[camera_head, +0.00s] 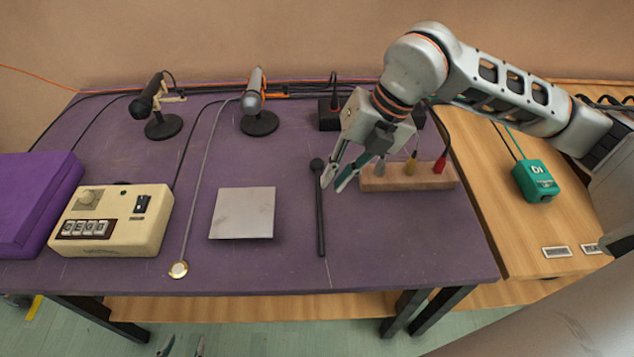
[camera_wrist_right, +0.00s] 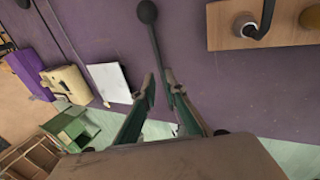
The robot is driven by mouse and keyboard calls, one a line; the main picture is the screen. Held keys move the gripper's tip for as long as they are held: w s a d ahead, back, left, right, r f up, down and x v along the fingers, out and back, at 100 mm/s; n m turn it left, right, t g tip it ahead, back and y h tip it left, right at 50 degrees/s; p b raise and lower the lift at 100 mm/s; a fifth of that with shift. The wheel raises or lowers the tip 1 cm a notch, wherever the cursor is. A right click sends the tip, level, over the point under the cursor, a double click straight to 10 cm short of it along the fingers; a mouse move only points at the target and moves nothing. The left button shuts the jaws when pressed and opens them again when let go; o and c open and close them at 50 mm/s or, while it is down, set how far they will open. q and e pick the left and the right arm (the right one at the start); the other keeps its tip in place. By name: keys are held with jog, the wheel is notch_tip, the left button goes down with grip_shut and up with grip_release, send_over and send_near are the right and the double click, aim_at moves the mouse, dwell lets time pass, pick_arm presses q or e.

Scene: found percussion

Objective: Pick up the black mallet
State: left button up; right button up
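The black mallet (camera_head: 320,225) lies on the purple table, its round head toward the back and its thin handle toward the front edge. In the right wrist view the mallet (camera_wrist_right: 148,13) runs from the top edge down toward the gap between my fingertips. My right gripper (camera_head: 334,189) is open, with its fingertips by the handle just below the head; it also shows in the right wrist view (camera_wrist_right: 160,82). I cannot tell whether the fingers touch the handle. My left gripper (camera_head: 183,346) shows only its two parted fingertips at the bottom edge, below the table front.
A wooden block (camera_head: 408,178) with colored pieces stands right of the mallet. A grey square plate (camera_head: 243,213) and a cream box (camera_head: 112,222) lie left. Two microphones on stands, one black (camera_head: 150,97) and one grey (camera_head: 253,93), stand behind. Cables cross the table.

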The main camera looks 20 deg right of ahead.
aim_at(321, 201)
jog(key=shift+a+f, duration=0.25)
jog(key=shift+f, duration=0.35)
jog(key=x, duration=0.4)
jog(key=shift+f+b, duration=0.25)
jog(key=shift+b, duration=0.15)
pick_arm(q)
jog(key=shift+s+d+f, duration=0.1)
jog(key=shift+s+f, duration=0.3)
jog(key=shift+f, duration=0.1)
jog(key=shift+r, duration=0.1)
pick_arm(e)
grip_shut()
jog(key=shift+s, duration=0.1)
